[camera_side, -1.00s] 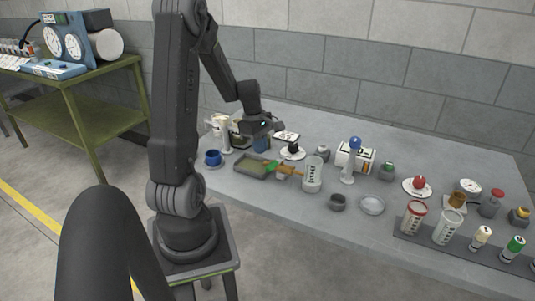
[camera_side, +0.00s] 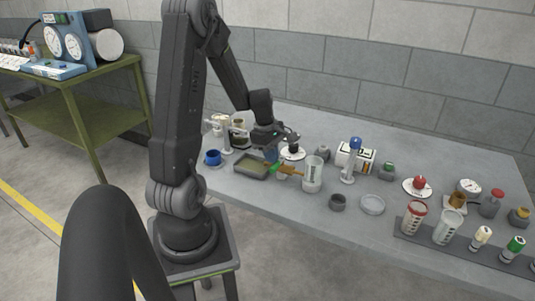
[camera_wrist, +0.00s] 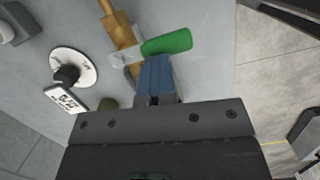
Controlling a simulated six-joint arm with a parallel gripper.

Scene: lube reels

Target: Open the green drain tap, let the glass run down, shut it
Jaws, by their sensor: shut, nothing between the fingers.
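The green drain tap handle (camera_wrist: 167,43) lies roughly crosswise to its brass pipe (camera_wrist: 118,27) in the wrist view. In the side view the green handle (camera_side: 276,167) shows between the shallow tray (camera_side: 240,167) and the brass pipe (camera_side: 291,173). The pipe leads to the upright clear glass (camera_side: 313,176), whose liquid level I cannot make out. My gripper (camera_wrist: 157,75) is shut and empty, its blue fingertips close beside the handle. I cannot tell whether they touch it. In the side view my gripper (camera_side: 271,154) is low over the tap.
A white dial with a black knob (camera_wrist: 66,74) and a printed card lie left of my gripper in the wrist view. A blue cup (camera_side: 212,158) is left of the tray.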

